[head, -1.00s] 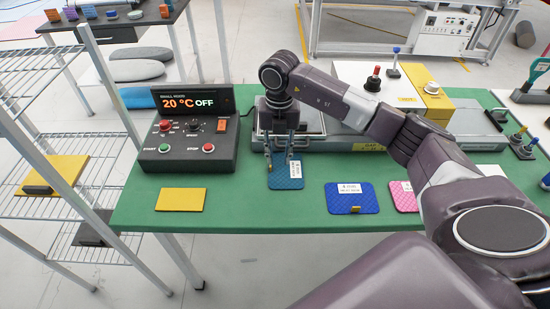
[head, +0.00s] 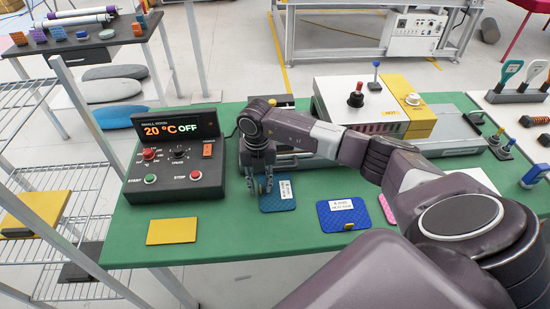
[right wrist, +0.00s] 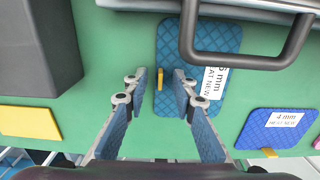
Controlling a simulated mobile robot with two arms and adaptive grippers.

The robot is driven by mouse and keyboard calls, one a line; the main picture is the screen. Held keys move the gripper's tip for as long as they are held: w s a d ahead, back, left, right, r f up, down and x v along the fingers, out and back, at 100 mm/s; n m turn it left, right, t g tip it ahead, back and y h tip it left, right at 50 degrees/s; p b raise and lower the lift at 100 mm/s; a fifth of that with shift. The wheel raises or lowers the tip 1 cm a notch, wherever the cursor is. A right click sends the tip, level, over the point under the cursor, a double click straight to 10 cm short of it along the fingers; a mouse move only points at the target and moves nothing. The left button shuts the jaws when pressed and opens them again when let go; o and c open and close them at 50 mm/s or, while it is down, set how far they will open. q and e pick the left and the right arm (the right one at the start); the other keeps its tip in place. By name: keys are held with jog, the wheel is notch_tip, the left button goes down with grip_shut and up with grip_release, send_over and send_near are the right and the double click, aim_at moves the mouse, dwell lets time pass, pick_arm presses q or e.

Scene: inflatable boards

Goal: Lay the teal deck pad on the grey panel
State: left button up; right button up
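The teal deck pad (head: 279,204), dark blue-teal with a white label, lies flat on the green tabletop. It also shows in the right wrist view (right wrist: 172,38), with a small yellow tab near its left edge. My right gripper (head: 260,187) is over the pad's left part. In the right wrist view its two fingers (right wrist: 161,76) are apart, one on each side of the tab, with gaps to it. A flat grey panel-like surface (head: 449,134) lies at the right; I cannot tell whether it is the grey panel. My left gripper is not in view.
A black control box (head: 177,167) reading 20 °C OFF stands left. A yellow pad (head: 172,231) lies before it. A blue pad (head: 326,215) and a pink pad (head: 388,208) lie to the right. A grey bar handle (right wrist: 270,60) is close to the gripper.

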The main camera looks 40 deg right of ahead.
jog(key=shift+s, duration=0.1)
jog(key=shift+c, duration=1.1)
grip_shut()
jog(key=shift+r, duration=0.1)
